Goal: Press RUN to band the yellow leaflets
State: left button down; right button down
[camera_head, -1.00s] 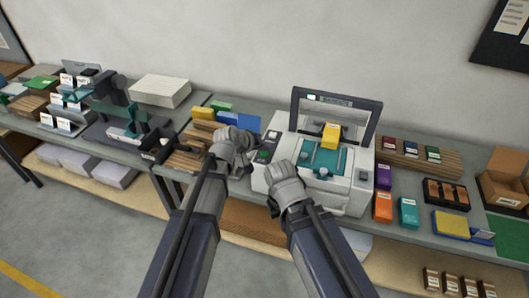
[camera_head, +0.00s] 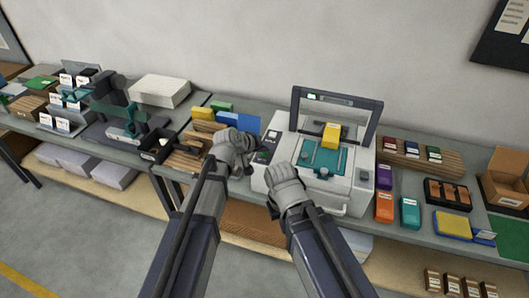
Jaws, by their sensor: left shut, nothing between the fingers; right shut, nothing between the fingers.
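A white machine (camera_head: 345,200) with a teal bed (camera_head: 325,157) and a raised dark-framed clear panel stands right of centre. A yellow block (camera_head: 331,133), possibly the yellow leaflets, sits on the bed. A dark control panel with small buttons (camera_head: 267,150) is on the machine's left side; its lettering is too small to read. My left gripper (camera_head: 244,146) is shut and empty, just left of the control panel; I cannot tell whether it touches a button. My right gripper (camera_head: 275,200) is shut and empty at the machine's front left, below the panel.
Yellow, green and blue blocks (camera_head: 203,114) stand behind the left gripper. A dark teal machine (camera_head: 125,125) with a black tray (camera_head: 157,147) is farther left. Coloured boxes (camera_head: 384,207), a wooden rack (camera_head: 405,155) and a cardboard box (camera_head: 505,180) crowd the right side.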

aim_at(263, 155)
pick_arm(q)
jog(key=shift+r, duration=0.1)
jog(key=shift+r+p, duration=0.8)
jog(key=shift+p, duration=0.1)
jog(key=shift+r, duration=0.1)
notch_tip(263, 155, up, 5)
jog(key=p, duration=0.5)
